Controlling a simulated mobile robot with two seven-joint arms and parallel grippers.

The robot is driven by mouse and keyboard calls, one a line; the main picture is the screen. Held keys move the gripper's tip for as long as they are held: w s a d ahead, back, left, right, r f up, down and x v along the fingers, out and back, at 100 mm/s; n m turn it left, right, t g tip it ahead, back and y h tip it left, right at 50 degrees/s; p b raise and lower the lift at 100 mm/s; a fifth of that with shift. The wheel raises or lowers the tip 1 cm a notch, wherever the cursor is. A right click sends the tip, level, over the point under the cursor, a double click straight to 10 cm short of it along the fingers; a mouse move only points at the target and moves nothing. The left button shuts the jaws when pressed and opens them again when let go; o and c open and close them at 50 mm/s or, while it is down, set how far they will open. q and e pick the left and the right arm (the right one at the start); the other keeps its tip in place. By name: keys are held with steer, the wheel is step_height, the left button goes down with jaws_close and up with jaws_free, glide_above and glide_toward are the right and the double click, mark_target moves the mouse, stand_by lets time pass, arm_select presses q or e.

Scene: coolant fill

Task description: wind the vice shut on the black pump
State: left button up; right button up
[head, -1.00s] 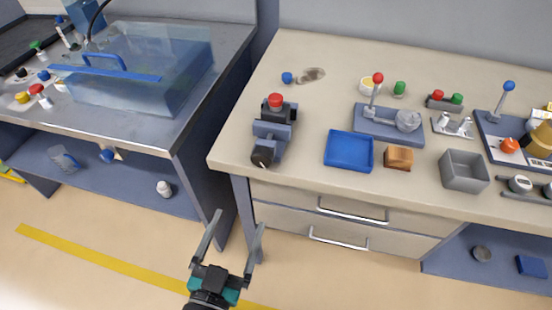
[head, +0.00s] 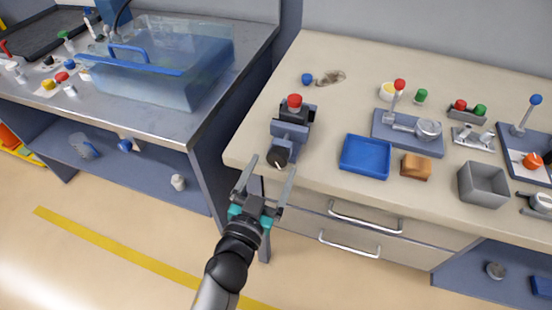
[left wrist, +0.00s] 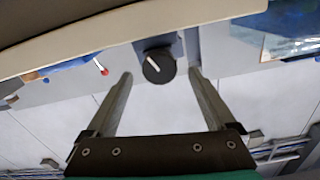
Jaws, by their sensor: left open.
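The vice (head: 288,132) is grey-blue and stands at the left front corner of the bench. The black pump (head: 298,113), with a red cap on top, sits upright between its jaws; I cannot tell how tightly. The vice's round black knob (head: 278,156) faces the bench's front edge and carries a white pointer line. It also shows in the left wrist view (left wrist: 158,66), with its line tilted. My left gripper (head: 272,166) is open and empty in front of the knob. In the left wrist view its fingers (left wrist: 161,76) lie either side of the knob, apart from it.
A blue tray (head: 364,157), a brown block (head: 416,167) and a grey bin (head: 482,183) stand right of the vice. A clear tank (head: 165,65) is on the left counter. Drawer handles (head: 365,216) stick out below the bench top.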

mark_target(276, 161)
arm_select(q)
steer(key=shift+x, duration=1.7)
steer(key=c, duration=1.4)
